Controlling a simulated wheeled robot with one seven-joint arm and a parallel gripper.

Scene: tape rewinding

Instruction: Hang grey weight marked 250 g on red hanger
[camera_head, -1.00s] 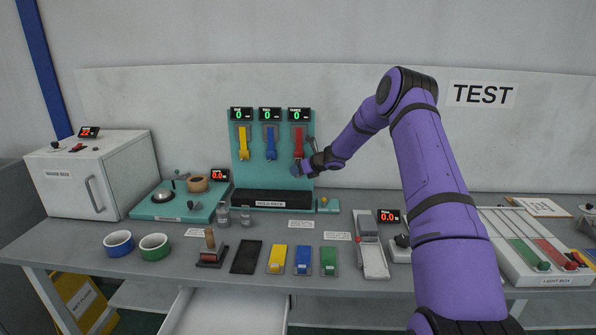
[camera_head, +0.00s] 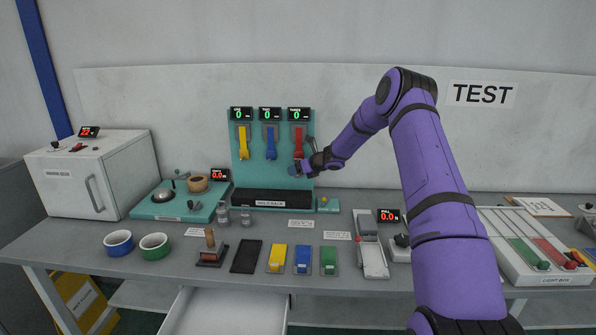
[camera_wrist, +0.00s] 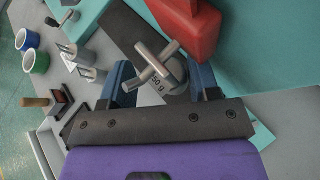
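The red hanger (camera_head: 298,140) hangs third in the row on the teal board. In the wrist view its red lower end (camera_wrist: 186,25) is at the top, close to the grey weight (camera_wrist: 178,75). The weight has a crossbar handle and its label reads "50 g", with the first digit hidden. My gripper (camera_head: 304,168) is just below the red hanger. In the wrist view its blue fingers (camera_wrist: 163,75) stand apart on both sides of the weight. Whether the weight rests on the hanger cannot be seen clearly.
Yellow (camera_head: 243,143) and blue (camera_head: 270,143) hangers are to the left. A black holder tray (camera_head: 270,197) lies below the board. Two other grey weights (camera_head: 245,218) (camera_head: 223,216) stand on the table. Several colored blocks lie in front.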

